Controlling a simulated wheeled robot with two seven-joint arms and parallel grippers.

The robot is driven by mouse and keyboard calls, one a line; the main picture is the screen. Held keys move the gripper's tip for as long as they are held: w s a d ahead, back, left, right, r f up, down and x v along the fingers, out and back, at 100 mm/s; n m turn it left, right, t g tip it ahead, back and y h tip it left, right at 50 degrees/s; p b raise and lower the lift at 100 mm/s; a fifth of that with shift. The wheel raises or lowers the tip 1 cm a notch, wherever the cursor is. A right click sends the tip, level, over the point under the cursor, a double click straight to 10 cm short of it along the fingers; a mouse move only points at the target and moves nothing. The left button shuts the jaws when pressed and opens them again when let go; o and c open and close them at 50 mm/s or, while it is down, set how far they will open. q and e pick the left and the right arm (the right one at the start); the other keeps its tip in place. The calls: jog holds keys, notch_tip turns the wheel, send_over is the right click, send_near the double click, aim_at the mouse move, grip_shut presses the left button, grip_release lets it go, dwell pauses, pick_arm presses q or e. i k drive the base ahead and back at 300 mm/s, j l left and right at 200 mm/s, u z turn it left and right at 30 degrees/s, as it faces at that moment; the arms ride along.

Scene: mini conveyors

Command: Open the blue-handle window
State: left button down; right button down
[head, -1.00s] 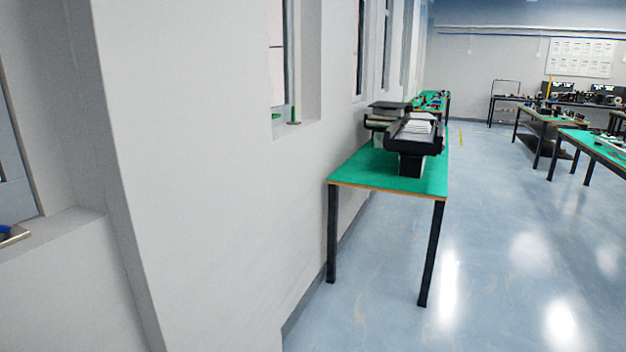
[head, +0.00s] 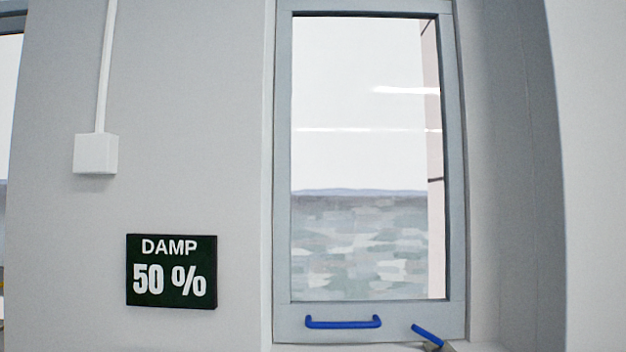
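The window (head: 455,180) with a grey frame stands in front of me in the head view, set in a wall recess. It looks closed in its opening. A blue bar handle (head: 343,322) lies level across its bottom rail. A blue lever (head: 428,334) slants at the lower right, by a small grey piece at the sill; its lower end is cut off by the picture edge. Neither of my grippers is in view.
A dark sign (head: 171,271) reading "DAMP 50 %" hangs on the wall left of the window. A white box (head: 96,153) with a conduit is above it. The pale sill shows at the bottom edge. A wall projection (head: 590,180) stands at the right.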

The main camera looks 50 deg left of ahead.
aim_at(378, 321)
jog(key=u, duration=1.4)
